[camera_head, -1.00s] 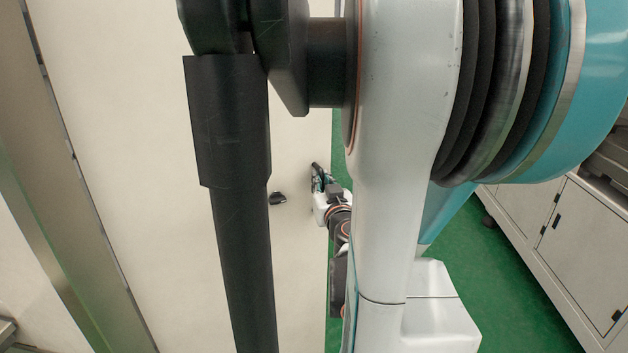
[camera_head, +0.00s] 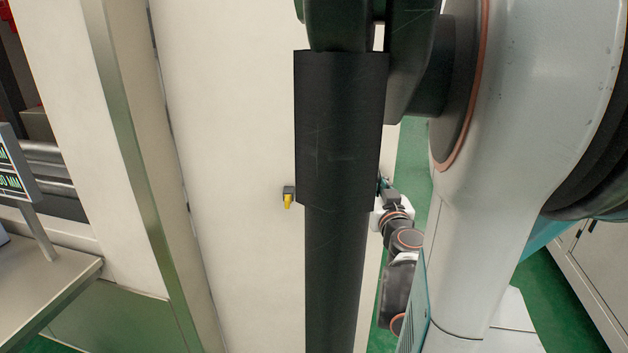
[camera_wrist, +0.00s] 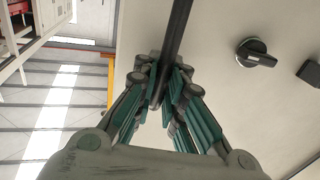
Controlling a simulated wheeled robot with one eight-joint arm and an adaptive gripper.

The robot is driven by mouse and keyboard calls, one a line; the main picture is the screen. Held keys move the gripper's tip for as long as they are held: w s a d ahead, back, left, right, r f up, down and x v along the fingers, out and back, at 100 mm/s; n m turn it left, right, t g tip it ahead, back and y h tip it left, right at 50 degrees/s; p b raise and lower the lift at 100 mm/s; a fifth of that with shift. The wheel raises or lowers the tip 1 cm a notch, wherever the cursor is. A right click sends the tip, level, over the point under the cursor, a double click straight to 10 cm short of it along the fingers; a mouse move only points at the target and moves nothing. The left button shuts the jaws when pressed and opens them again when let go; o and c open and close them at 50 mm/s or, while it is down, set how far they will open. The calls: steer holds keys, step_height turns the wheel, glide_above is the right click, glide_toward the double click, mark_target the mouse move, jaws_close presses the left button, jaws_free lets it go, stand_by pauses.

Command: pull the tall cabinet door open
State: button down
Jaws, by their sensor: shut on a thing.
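The tall cabinet door (camera_head: 235,150) is a cream panel that fills the middle of the head view. It also fills the right part of the wrist view (camera_wrist: 222,95). Its black bar handle (camera_wrist: 179,24) runs down from the top of the wrist view into my gripper (camera_wrist: 163,88), whose green-padded fingers are closed around it. In the head view my gripper (camera_head: 382,186) is small, by the door's right edge, and partly hidden behind my own dark arm part. A black rotary knob (camera_wrist: 256,53) sits on the door right of the handle.
A metal post (camera_head: 130,130) stands left of the door. Further left are a table (camera_head: 65,275) and a small screen (camera_head: 14,170). A black and yellow fitting (camera_head: 288,197) is on the cream panel. Green floor and a low cabinet (camera_head: 592,270) lie at right.

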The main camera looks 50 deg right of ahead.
stand_by(0.4)
steer(key=c, duration=1.7)
jaws_free()
steer(key=shift+o, duration=0.2)
steer(key=shift+s+a, duration=0.1)
